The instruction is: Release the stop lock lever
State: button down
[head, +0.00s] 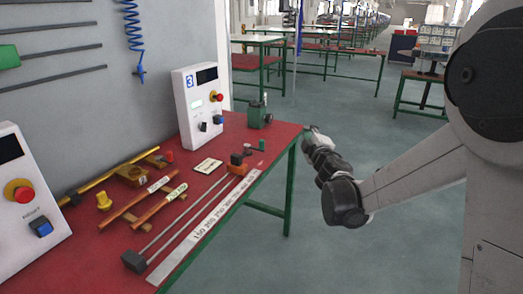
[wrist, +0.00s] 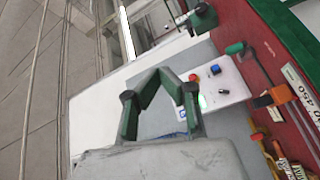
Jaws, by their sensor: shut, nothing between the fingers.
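No part is labelled as a stop lock lever, so I cannot tell which one it is. A small green device (head: 259,116) with an upright dark part stands at the far end of the red table; it also shows at the top of the wrist view (wrist: 203,18). A white control box marked 3 (head: 196,92) stands to its left, with a red button (head: 217,97), a dark switch (head: 203,127) and a blue button (head: 218,119). My gripper (head: 310,130) is beside the far right table corner, apart from these. In the wrist view its green fingers (wrist: 160,72) are shut and empty.
Another white box (head: 22,190) stands at the near left. Clear floor (head: 330,235) lies right of the table.

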jog(key=w+a+f+n+g+y+b, duration=0.1)
jog(key=a+f+n+y, duration=0.5)
jog(key=a+f, duration=0.6)
notch_tip(320, 180, down, 3)
jog(key=shift+w+f+n+g, duration=0.1)
jog(key=shift+w+n+g, duration=0.65)
jog(key=shift+n, duration=0.35)
jog(key=x, duration=0.9)
jog(key=shift+w+b, duration=0.15)
jog(key=shift+b, duration=0.2)
jog(key=w, duration=0.3)
jog(key=shift+w+d, duration=0.25)
jog(key=shift+w, duration=0.45)
